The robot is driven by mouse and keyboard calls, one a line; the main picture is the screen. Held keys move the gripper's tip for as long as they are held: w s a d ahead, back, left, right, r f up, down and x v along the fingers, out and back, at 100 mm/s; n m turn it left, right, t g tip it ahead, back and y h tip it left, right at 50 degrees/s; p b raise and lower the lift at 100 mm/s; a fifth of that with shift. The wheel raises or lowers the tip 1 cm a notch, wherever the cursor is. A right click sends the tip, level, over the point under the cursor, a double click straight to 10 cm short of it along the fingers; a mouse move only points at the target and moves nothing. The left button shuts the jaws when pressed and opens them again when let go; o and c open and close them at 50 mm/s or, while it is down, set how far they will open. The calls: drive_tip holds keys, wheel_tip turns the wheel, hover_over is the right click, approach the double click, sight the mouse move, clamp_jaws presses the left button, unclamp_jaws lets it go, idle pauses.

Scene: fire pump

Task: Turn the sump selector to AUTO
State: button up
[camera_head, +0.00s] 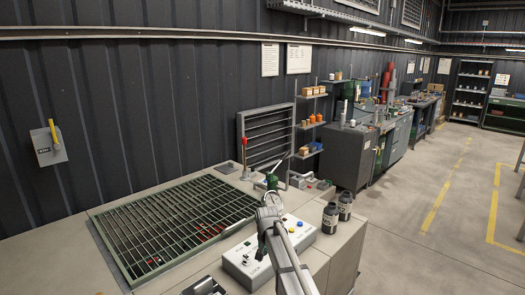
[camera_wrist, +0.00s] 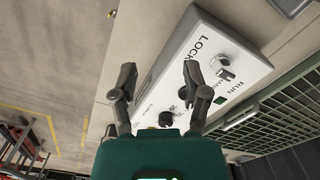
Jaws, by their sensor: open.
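A pale control box (camera_head: 243,272) stands on the bench top beside the grate, partly hidden by my arm. It also shows in the wrist view (camera_wrist: 160,85), with the words LOCK and RUN on its face. A silver switch (camera_wrist: 223,68) is near LOCK. A dark round knob (camera_wrist: 166,118) lies at the box's nearer end, seen between my fingers. The small labels by it are too blurred to read, so I cannot tell which selector is the sump one or where it points. My gripper (camera_wrist: 159,72) is open and empty, its two dark fingers apart over the box.
A green metal grate (camera_head: 170,225) covers the bench left of the box. A gauge (camera_head: 273,201) and two dark bottles (camera_head: 330,217) stand nearby. A grey wall switch (camera_head: 48,145) with a yellow handle is at far left. The floor (camera_head: 440,230) at right is clear.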

drive_tip(key=s+d+f+n+b, duration=0.1)
drive_tip(key=s+d+f+b, duration=0.2)
drive_tip(key=s+d, duration=0.2)
drive_tip(key=s+d+f+n+b, duration=0.1)
drive_tip(key=s+d+f+b, duration=0.2)
drive_tip(key=s, duration=0.8)
drive_tip(key=s+d+f+b, duration=0.3)
drive_tip(key=s+d, duration=0.4)
drive_tip(key=s, duration=0.2)
drive_tip(key=shift+d+n, duration=0.15)
drive_tip(key=shift+n, duration=0.25)
drive_tip(key=shift+a+f, duration=0.1)
drive_tip(key=shift+a, duration=0.1)
